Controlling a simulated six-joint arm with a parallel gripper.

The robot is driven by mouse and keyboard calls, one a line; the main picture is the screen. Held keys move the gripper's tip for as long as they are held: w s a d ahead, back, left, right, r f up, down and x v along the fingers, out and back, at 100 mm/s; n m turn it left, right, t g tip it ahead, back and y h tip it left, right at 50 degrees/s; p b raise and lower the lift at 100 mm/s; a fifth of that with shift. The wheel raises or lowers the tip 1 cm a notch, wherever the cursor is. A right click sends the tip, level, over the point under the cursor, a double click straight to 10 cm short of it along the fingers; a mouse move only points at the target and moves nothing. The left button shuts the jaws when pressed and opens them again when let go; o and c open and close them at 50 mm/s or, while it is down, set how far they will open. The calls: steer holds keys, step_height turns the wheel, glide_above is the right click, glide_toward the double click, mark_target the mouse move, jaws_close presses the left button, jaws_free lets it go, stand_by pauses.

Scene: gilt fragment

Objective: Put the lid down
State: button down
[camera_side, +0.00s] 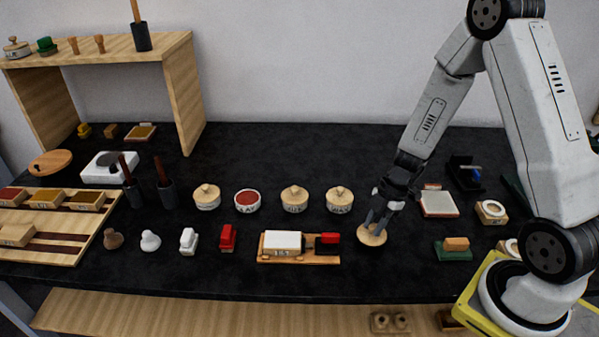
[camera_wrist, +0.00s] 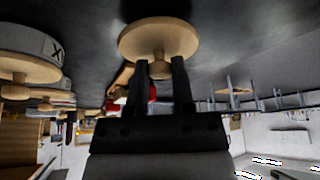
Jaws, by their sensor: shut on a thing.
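A round pale wooden lid (camera_side: 372,236) is at the black table top, right of the row of jars. My gripper (camera_side: 376,218) is above it with the fingers pointing down, shut on its knob. In the wrist view the lid (camera_wrist: 150,36) shows as a tan disc, its knob between the two dark fingertips (camera_wrist: 159,66). The lid looks about level. I cannot tell whether it touches the table or hangs just above it. An open white jar (camera_side: 247,202) with red contents stands in the jar row, with no lid on it.
Lidded jars (camera_side: 340,199) stand left of my gripper. A wooden board with a white block and a red piece (camera_side: 299,247) lies close by on the left. A pale square plate (camera_side: 440,203) and a green-based block (camera_side: 453,247) are to the right.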

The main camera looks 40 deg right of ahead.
steer(key=shift+f, duration=0.5)
steer(key=shift+f, duration=0.15)
steer(key=shift+c, duration=2.4)
jaws_free()
steer(key=v, duration=1.2)
